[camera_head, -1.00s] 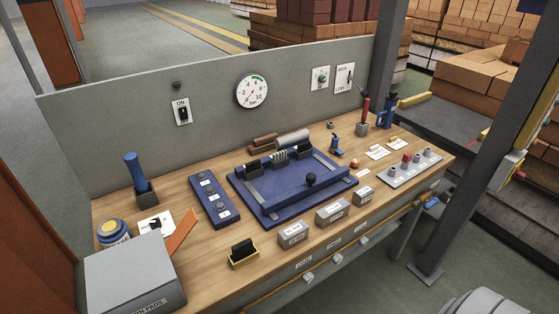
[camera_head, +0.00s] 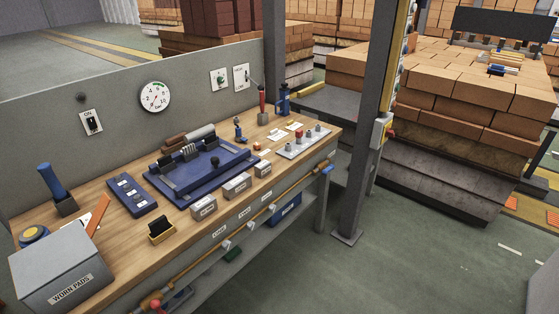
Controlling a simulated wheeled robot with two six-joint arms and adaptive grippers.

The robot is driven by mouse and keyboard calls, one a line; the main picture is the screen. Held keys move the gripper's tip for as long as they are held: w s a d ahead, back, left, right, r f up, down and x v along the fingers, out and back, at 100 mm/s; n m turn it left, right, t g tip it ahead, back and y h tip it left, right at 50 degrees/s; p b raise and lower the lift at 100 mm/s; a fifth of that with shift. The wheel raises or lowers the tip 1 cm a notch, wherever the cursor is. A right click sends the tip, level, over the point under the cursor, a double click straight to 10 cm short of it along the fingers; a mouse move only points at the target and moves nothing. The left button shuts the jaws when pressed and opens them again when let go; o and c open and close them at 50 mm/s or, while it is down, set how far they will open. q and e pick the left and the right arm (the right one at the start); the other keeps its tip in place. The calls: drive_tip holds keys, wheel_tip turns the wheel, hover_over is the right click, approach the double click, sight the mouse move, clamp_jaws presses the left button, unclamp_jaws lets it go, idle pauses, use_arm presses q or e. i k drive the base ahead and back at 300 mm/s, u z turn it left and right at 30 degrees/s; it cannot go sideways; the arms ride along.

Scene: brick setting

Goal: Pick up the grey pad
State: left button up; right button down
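Several small grey labelled blocks stand in a row along the front of the wooden workbench: a left one (camera_head: 203,207), a middle one (camera_head: 237,185) and a right one (camera_head: 263,169). Their labels are too small to read, and I cannot tell which, if any, is the grey pad. A grey box (camera_head: 62,268) marked "WORN PADS" stands at the bench's near left end. Neither of my grippers is in view.
A blue fixture (camera_head: 183,184) with a roller sits mid-bench (camera_head: 110,249). A black block in a yellow holder (camera_head: 161,231) is at the front. A grey post (camera_head: 372,130) stands right of the bench, before brick stacks (camera_head: 440,90). Floor at lower right is clear.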

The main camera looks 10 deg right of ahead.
sight(187, 149)
drive_tip(key=z, duration=0.05)
drive_tip(key=k, duration=0.4)
drive_tip(key=z, duration=1.6)
drive_tip(key=i, duration=2.3)
drive_tip(key=u, duration=1.45)
drive_tip(key=i, duration=0.65)
drive_tip(key=u, duration=0.75)
